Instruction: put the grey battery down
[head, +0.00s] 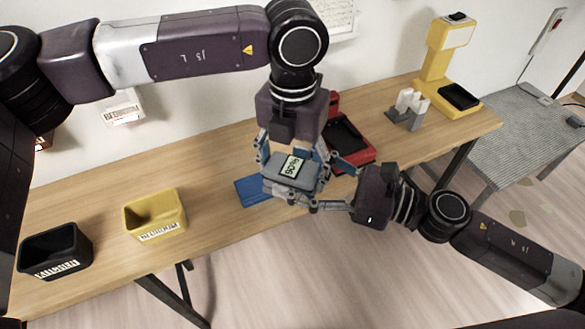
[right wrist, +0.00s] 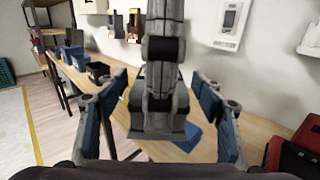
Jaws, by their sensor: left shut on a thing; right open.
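The grey battery (head: 278,184) carries a pale label reading about 90%. My left gripper (head: 291,163) comes down from above and is shut on it, holding it over the front of the wooden table. My right gripper (head: 330,184) is open at the battery's right side, with its fingers pointing toward it. In the right wrist view, the open right fingers (right wrist: 158,112) stand to either side of the left gripper's grey linkage. I cannot tell whether they touch the battery. A flat blue pad (head: 250,191) lies on the table just left of and below the battery, partly hidden.
A yellow bin (head: 156,214) and a black bin (head: 54,251) stand at the left of the table (head: 100,187). A red device (head: 357,152) with a dark tray is behind the grippers. A grey-white holder (head: 407,112) and a yellow device (head: 437,72) stand at the right.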

